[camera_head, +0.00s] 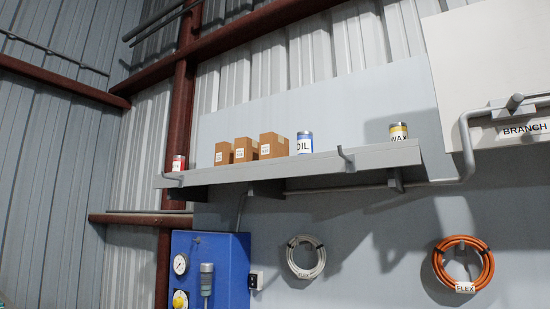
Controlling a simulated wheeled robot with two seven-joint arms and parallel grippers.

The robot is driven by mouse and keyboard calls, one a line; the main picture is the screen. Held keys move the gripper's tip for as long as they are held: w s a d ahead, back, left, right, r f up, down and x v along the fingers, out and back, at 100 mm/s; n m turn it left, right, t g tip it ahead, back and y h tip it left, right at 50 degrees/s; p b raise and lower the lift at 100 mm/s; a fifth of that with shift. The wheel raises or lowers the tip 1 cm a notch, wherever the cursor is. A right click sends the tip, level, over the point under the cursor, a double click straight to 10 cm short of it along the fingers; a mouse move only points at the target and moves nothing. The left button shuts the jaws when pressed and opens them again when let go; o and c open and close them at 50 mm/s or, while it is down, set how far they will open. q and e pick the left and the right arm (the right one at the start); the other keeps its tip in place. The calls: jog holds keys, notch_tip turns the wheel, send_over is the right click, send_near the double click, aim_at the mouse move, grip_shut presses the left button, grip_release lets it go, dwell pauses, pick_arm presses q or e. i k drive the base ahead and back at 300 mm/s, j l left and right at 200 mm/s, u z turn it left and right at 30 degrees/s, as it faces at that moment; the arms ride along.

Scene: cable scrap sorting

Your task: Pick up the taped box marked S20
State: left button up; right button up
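Three brown cardboard boxes stand side by side on a high grey wall shelf (330,166): a left box (226,148), a middle box (250,142) and a larger right box (279,139). Each carries a small white label on its front. The labels are too small to read, so I cannot tell which box is marked S20. Tape on the boxes cannot be made out. Neither of my grippers is in view.
On the shelf are a red-and-white can (179,164), a blue OIL can (305,147) and a yellow-topped WAX can (398,132). Hooks rise at the shelf's front edge. Below hang a white cable coil (318,262), an orange coil (489,268) and a blue panel (228,258).

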aim_at(273, 146)
jog(key=i+j+z, duration=0.1)
jog(key=i+j, duration=0.15)
jog(key=i+j+z, duration=0.1)
jog(key=j, duration=0.25)
jog(key=i+j+z, duration=0.1)
jog(key=i+j, duration=0.25)
jog(key=i+j+z, duration=0.2)
jog(key=i+j, duration=0.2)
jog(key=j, duration=0.3)
jog(key=i+j+z, duration=0.1)
jog(key=j, duration=0.25)
jog(key=i, duration=0.05)
